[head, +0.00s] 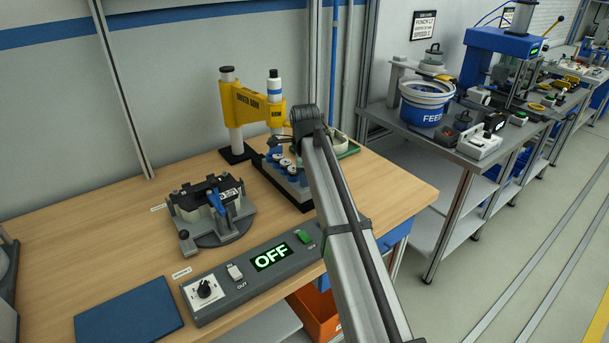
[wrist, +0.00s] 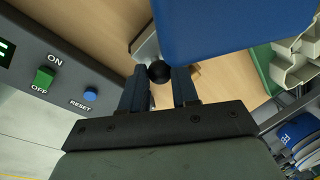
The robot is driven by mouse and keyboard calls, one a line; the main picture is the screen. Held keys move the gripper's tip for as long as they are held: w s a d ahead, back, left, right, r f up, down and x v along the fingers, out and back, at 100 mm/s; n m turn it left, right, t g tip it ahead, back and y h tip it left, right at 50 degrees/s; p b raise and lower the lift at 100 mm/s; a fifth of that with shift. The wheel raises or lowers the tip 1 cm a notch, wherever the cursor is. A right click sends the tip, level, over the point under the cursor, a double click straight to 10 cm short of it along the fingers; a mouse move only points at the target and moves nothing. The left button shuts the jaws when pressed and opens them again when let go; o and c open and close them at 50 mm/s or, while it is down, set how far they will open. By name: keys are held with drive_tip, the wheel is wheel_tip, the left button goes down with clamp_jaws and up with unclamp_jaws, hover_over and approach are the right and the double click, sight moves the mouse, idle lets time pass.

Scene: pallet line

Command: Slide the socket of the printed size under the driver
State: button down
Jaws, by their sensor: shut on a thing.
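In the wrist view, my gripper (wrist: 160,78) has its two dark fingers shut on a round black knob (wrist: 159,70). The knob is at a grey metal piece (wrist: 146,48). In the head view, my arm hides the gripper and knob. The yellow driver boom (head: 253,103) stands on posts at the back of the bench. Several blue-and-white sockets (head: 284,163) stand in a row on a dark base below and in front of it, partly covered by my arm. A black fixture (head: 211,204) with a blue part (head: 218,203) is at left. I cannot read any printed size.
A control box (head: 213,303) with an OFF display (head: 271,257) lies along the front edge. A blue mat (head: 128,312) is at front left. In the wrist view, a large blue surface (wrist: 235,28) covers the top; a green-edged tray (wrist: 268,70) is at right.

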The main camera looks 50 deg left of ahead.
drive_tip(key=a, duration=0.5)
drive_tip(key=shift+d, duration=0.1)
idle(0.3)
drive_tip(key=c, duration=0.9)
unclamp_jaws()
drive_tip(key=shift+o, duration=0.2)
drive_tip(key=shift+r, duration=0.1)
wheel_tip(320, 180, up, 13)
drive_tip(key=s+d, duration=0.1)
drive_tip(key=d, duration=0.1)
drive_tip(key=shift+s+r, duration=0.2)
drive_tip(key=shift+s, duration=0.05)
drive_tip(key=shift+d, duration=0.1)
drive_tip(key=shift+c, duration=0.2)
